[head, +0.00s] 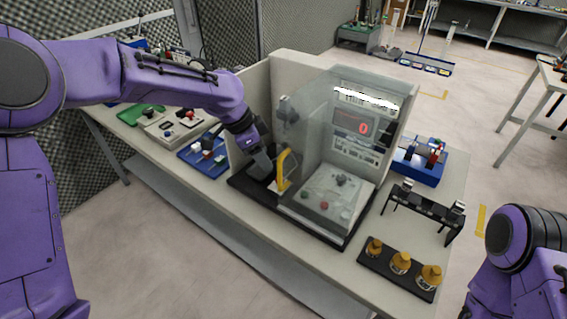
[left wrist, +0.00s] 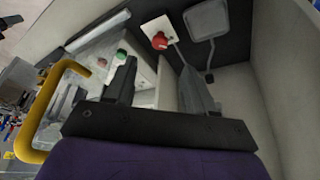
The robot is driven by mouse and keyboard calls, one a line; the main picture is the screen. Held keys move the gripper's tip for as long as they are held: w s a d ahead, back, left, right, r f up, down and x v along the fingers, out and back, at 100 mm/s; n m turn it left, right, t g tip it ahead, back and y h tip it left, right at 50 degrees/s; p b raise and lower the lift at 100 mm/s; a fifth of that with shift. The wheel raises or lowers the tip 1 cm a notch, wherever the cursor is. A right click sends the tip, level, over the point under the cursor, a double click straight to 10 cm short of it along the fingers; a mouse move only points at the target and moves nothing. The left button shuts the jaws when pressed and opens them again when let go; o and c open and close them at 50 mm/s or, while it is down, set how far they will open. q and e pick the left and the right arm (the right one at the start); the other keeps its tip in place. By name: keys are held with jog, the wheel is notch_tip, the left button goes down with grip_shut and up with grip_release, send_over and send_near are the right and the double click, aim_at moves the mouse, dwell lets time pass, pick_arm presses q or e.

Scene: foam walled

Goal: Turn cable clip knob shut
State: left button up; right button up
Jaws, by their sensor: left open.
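A red knob (left wrist: 160,41) sits on a small white plate against a dark surface in the left wrist view; I cannot tell for sure that it is the cable clip knob. A grey flat bracket (left wrist: 207,20) is beside it. My left gripper (head: 262,166) reaches down into the walled bench enclosure, left of the yellow handle (head: 285,170). In the left wrist view its two fingers (left wrist: 158,85) are apart with nothing held, and the red knob lies beyond the fingertips. In the head view the gripper and wall hide the knob. My right gripper is out of view.
The yellow handle (left wrist: 50,105) stands close left of the gripper in the wrist view. A clear panel (head: 310,130) covers instruments. A blue tray (head: 205,150), a blue device (head: 420,165) and orange-capped bottles (head: 400,262) stand around the enclosure.

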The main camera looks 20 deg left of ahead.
pick_arm(q)
jog(key=p+x, duration=0.1)
jog(key=x, duration=0.9)
jog(key=shift+w+d+f+p, duration=0.1)
jog(key=shift+d+p, duration=0.05)
jog(key=shift+p, duration=0.25)
grip_shut()
